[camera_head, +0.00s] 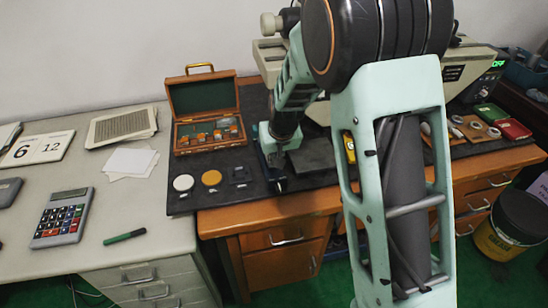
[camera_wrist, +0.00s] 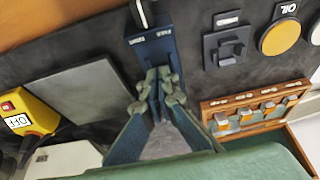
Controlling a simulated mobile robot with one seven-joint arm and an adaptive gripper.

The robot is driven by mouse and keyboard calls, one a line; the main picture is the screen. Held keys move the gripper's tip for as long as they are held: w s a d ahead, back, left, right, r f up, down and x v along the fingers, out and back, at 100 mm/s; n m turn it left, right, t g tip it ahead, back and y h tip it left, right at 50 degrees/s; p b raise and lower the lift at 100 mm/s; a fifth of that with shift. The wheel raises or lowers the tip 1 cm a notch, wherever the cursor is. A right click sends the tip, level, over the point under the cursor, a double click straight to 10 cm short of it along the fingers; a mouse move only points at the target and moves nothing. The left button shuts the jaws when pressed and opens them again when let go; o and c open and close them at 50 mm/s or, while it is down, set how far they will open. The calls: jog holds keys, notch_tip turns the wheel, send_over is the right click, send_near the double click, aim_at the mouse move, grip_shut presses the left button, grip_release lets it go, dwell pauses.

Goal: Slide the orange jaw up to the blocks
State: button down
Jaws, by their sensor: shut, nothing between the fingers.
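A dark blue fixture (camera_wrist: 150,42) with small white labels and a pale rod (camera_wrist: 142,14) at its end lies on the dark mat. In the head view the fixture (camera_head: 270,168) shows beside my wrist. My gripper (camera_wrist: 157,76) is shut and empty, its fingertips over the fixture; whether they touch it I cannot tell. I cannot make out an orange jaw; my fingers hide part of the fixture. Small metal and orange blocks (camera_wrist: 268,108) sit in an open wooden case (camera_wrist: 257,96), which also shows in the head view (camera_head: 209,141), left of my arm.
A black holder (camera_wrist: 229,46) and an orange disc (camera_wrist: 280,38) lie right of the fixture in the wrist view. A grey plate (camera_wrist: 85,91) and a yellow device (camera_wrist: 28,117) lie left. My arm hides part of the bench. The dark mat (camera_head: 225,196) has free room in front.

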jog(key=p+v, duration=0.2)
jog(key=v, duration=0.2)
jog(key=shift+w+a+r, duration=0.1)
jog(key=shift+w+r, duration=0.1)
dwell(0.5)
